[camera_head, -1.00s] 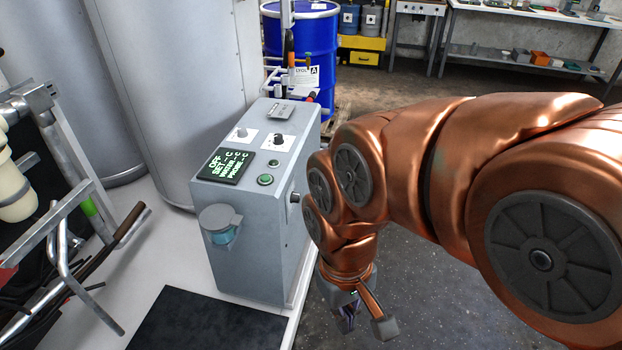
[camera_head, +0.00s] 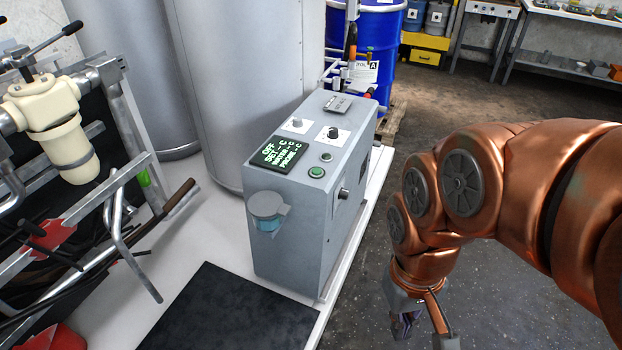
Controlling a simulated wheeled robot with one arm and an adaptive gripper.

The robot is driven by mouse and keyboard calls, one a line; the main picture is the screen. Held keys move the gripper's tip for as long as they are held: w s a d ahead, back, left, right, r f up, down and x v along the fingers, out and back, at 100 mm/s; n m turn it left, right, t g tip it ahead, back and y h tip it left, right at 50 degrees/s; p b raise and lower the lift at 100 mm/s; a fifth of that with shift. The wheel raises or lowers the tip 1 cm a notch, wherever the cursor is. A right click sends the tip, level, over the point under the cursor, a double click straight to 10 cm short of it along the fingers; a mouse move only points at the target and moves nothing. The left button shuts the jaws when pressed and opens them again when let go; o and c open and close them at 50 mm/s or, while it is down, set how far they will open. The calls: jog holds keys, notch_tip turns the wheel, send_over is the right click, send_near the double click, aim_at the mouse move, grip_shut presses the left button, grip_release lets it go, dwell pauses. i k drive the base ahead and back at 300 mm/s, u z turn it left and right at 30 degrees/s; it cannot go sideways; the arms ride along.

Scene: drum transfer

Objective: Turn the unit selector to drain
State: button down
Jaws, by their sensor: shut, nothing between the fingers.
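The grey control unit (camera_head: 290,226) stands upright on the white platform. Its sloped top carries a grey knob (camera_head: 297,122) and a black knob (camera_head: 333,132), each on a white label plate. Another dark knob (camera_head: 344,193) is on its right side. The labels are too small to read, so I cannot tell which knob is the unit selector. The green-lit display (camera_head: 283,153) reads "OFF" on its top line. My gripper (camera_head: 424,335) is shut and empty, low over the floor to the right of the unit and apart from it. Its fingertips are near the bottom edge.
Two green buttons (camera_head: 317,172) sit by the display. A lidded cup (camera_head: 267,212) juts from the unit's front. A black mat (camera_head: 228,310) lies before it. Pipework with a cream filter housing (camera_head: 68,147) is at left. A blue drum (camera_head: 365,45) stands behind. Floor at right is open.

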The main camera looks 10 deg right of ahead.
aim_at(297, 121)
jog(key=z, duration=0.9)
jog(key=i, duration=0.8)
jog(key=u, duration=2.15)
